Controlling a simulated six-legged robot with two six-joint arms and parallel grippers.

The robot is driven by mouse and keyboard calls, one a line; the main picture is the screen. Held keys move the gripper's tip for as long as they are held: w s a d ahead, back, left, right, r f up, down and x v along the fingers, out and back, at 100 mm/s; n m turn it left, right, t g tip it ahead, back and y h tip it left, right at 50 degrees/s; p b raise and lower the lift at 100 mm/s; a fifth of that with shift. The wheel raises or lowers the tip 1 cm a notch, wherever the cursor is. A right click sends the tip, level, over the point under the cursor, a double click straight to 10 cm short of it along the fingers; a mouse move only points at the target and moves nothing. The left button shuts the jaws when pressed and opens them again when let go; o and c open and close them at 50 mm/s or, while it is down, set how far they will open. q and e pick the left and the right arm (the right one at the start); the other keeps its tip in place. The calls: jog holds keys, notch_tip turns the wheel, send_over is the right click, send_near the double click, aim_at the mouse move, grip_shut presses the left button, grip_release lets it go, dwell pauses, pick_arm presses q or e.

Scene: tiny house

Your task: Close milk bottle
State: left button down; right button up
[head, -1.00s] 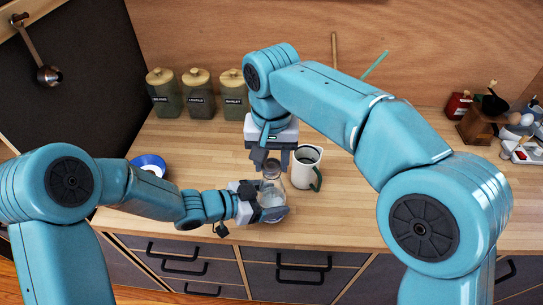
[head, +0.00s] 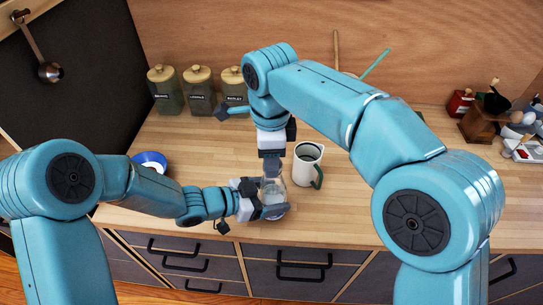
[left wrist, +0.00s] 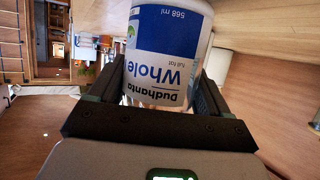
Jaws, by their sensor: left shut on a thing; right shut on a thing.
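The clear milk bottle (head: 274,191) stands upright near the counter's front edge in the head view. Its blue and white label (left wrist: 168,55) fills the middle of the left wrist view. My left gripper (head: 268,202) comes in from the left and is shut around the bottle's body. My right gripper (head: 271,174) points straight down over the bottle and is shut at its top. The cap is hidden between the right fingers, so I cannot see how it sits on the neck.
A white mug (head: 306,168) with a green handle stands just right of the bottle. A blue-rimmed bowl (head: 150,161) sits at the left behind my left arm. Several canisters (head: 199,90) line the back.

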jog(key=m, duration=0.5)
jog(key=shift+w, duration=0.1)
jog(key=m, duration=0.4)
jog(key=shift+w, duration=0.1)
jog(key=o, duration=1)
jog(key=shift+r, duration=2.25)
jog(key=shift+c, duration=0.3)
